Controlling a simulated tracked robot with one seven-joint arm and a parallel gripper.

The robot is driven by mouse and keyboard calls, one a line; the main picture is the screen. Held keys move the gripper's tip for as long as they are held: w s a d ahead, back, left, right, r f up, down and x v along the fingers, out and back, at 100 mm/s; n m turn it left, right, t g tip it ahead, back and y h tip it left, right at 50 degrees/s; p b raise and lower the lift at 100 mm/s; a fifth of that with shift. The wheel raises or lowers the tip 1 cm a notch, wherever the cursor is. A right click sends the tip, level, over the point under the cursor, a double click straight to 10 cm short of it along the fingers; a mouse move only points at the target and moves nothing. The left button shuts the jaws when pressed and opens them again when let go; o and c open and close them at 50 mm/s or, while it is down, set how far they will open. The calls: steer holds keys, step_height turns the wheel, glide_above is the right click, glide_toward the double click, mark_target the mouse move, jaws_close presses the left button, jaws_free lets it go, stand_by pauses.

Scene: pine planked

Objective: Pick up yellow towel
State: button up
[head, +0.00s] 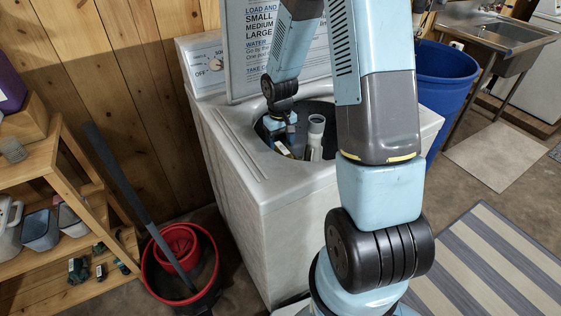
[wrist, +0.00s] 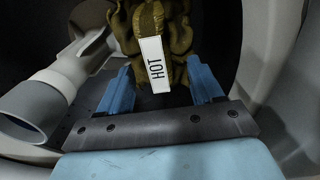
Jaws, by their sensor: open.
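The yellow towel (wrist: 182,45) is a crumpled dark-gold cloth with a white "HOT" tag (wrist: 155,65), inside the washer drum. It fills the space ahead of and between the two blue fingers of my gripper (wrist: 161,82). The fingers are spread apart, one on each side of the tagged part. I cannot tell whether they touch the cloth. In the head view my arm reaches down into the open washer (head: 262,215), and the towel is mostly hidden there.
The white agitator (wrist: 50,105) stands close left of my gripper; it also shows in the head view (head: 316,128). The drum wall curves close on the right. A red bucket (head: 150,285), wooden shelf (head: 60,165) and blue bin (head: 447,88) stand around the washer.

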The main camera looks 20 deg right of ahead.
mark_target(281, 147)
steer(key=shift+w+d+f, duration=0.15)
steer(key=shift+f, duration=1.6)
jaws_close()
